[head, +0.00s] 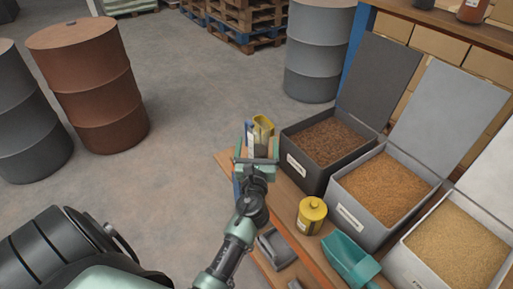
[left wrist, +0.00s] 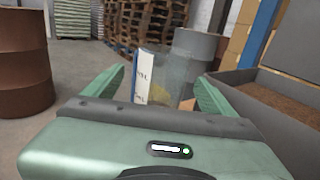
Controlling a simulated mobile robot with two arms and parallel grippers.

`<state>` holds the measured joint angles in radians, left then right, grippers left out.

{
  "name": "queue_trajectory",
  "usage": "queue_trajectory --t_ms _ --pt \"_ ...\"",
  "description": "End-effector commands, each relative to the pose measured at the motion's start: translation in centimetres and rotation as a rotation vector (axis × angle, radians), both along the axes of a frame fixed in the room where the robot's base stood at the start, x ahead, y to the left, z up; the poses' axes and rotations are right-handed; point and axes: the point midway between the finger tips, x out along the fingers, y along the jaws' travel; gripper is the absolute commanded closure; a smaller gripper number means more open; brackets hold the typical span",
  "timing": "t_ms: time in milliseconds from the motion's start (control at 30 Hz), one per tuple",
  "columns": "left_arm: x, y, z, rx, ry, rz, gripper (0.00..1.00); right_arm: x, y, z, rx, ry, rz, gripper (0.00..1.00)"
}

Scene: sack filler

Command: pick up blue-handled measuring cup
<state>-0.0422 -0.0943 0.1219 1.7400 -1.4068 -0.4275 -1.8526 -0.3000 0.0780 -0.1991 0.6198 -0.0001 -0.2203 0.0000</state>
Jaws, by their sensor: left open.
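In the left wrist view, a clear see-through body (left wrist: 170,73), probably the measuring cup, stands upright between the fingers (left wrist: 160,80). Beside it is a white upright strip with a blue edge and dark marks (left wrist: 145,75); I cannot tell whether it is part of the cup. My right gripper is not in view.
Open grey bins of grain (head: 325,177) stand along the bench to the right, lids raised. A yellow canister (head: 312,216) and a teal scoop (head: 349,260) are on the bench in front of them. Drums (head: 95,85) and pallets (head: 240,22) stand on the floor beyond.

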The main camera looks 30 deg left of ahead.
Motion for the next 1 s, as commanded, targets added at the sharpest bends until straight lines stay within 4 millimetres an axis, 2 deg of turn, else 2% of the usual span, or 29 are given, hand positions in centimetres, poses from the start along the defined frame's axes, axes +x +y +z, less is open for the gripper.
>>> queue_trajectory --t_ms 133,300,567,667,800,900,1000 --pt "2.2 0.9 0.0 -0.003 -0.002 0.001 0.14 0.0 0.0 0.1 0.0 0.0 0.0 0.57" --pt "3.8 1.9 -0.1 -0.004 -0.001 0.0 0.14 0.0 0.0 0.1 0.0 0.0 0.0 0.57" --pt "4.1 2.1 -0.1 -0.004 0.0 0.001 0.14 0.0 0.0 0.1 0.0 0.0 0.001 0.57" --pt "4.0 2.1 -0.1 -0.004 0.0 0.001 0.36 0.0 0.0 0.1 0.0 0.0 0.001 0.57" --pt "4.0 2.1 -0.1 -0.004 0.0 0.001 0.75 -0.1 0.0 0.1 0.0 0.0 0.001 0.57" --pt "4.0 2.1 -0.1 -0.004 0.0 0.001 1.0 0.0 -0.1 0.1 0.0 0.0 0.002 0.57" --pt "4.0 2.1 -0.1 -0.004 -0.001 0.001 1.0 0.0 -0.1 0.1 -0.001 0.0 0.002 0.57"
